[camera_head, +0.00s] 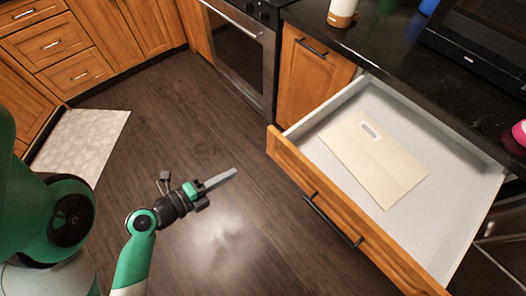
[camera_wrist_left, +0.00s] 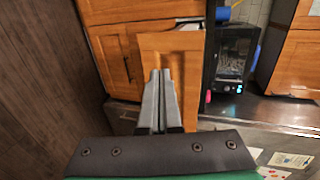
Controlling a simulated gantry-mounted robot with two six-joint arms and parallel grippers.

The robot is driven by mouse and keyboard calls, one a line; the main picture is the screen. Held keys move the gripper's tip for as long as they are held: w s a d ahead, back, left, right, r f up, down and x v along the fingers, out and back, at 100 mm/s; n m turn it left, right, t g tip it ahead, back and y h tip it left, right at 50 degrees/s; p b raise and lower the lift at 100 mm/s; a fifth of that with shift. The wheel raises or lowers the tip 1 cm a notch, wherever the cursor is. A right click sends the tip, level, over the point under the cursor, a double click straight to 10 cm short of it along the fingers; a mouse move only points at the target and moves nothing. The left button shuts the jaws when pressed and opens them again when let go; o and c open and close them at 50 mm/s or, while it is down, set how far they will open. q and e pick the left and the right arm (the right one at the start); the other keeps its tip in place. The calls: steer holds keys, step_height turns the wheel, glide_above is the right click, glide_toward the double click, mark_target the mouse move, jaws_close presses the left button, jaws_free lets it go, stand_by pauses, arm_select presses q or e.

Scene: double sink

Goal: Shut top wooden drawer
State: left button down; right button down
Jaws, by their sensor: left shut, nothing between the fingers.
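The top wooden drawer (camera_head: 355,215) is pulled far out from under the dark counter, its white inside showing. Its wooden front has a dark bar handle (camera_head: 331,220). A cream envelope (camera_head: 374,155) with a white label lies flat in it. My left gripper (camera_head: 234,172) is shut and empty, above the floor to the left of the drawer front, apart from it. In the left wrist view the shut fingers (camera_wrist_left: 160,75) show in front of wooden cabinet fronts. My right gripper is in neither view.
The black counter (camera_head: 400,70) holds a white and brown cup (camera_head: 342,12) and a black appliance (camera_head: 480,50). An oven (camera_head: 240,50) stands at the back. A pale mat (camera_head: 82,142) lies at left. The dark wood floor before the drawer is clear.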

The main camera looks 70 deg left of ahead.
arm_select(q)
steer(key=p, duration=0.4)
glide_toward(273, 149)
steer(key=x, duration=0.5)
steer(key=shift+w+a+f, duration=0.1)
steer(key=shift+w+f, duration=0.05)
steer(key=shift+w+a+f, duration=0.1)
steer(key=shift+w+a, duration=0.05)
steer(key=shift+w, duration=0.4)
